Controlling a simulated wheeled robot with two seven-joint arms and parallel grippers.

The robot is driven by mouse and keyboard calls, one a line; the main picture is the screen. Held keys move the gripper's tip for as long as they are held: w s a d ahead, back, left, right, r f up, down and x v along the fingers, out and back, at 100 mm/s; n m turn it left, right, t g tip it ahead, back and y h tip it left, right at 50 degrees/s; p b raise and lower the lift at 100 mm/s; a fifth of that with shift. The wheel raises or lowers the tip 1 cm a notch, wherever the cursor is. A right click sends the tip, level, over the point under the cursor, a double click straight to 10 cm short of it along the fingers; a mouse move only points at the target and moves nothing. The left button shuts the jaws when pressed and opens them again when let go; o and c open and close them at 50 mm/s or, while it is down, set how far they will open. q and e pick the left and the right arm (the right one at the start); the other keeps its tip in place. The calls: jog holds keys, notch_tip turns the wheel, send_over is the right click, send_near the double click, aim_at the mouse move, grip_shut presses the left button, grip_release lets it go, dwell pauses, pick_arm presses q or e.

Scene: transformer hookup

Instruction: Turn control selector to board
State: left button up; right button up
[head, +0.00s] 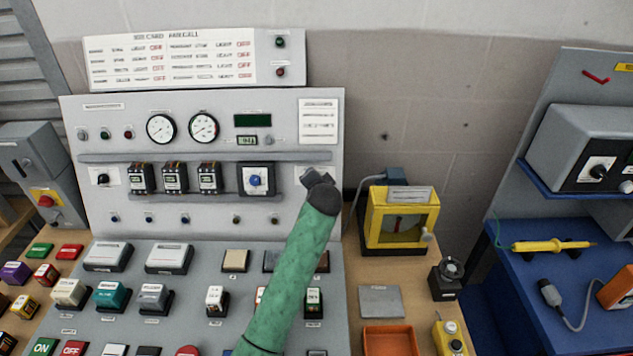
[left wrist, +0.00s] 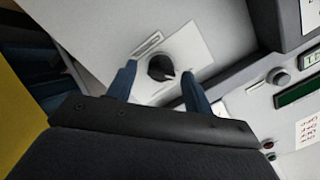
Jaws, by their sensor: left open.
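A black selector knob (left wrist: 160,68) sits on a white plate on the grey control panel (head: 200,222). In the left wrist view its pointed end aims toward the lower right. The label strip above it is too small to read. My left gripper (head: 318,180) is at the right part of the panel and hides this knob in the head view. In the left wrist view the open fingers (left wrist: 159,75) stand on either side of the knob, with gaps visible. Another black selector (head: 102,180) is at the panel's left. My right gripper is not in view.
A row of relays (head: 175,178) and a blue-knobbed unit (head: 256,180) lie left of my gripper. A sloped desk (head: 200,262) with many buttons is below. A yellow meter (head: 402,218) stands to the right. A blue bench (head: 545,278) is at far right.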

pick_arm(q)
jog(key=b+v, duration=0.2)
jog(key=v, duration=0.5)
jog(key=shift+b, duration=0.3)
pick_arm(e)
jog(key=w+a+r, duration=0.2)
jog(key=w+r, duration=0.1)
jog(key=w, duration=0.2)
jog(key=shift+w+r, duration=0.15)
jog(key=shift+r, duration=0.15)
pick_arm(q)
jog(key=shift+s, duration=0.15)
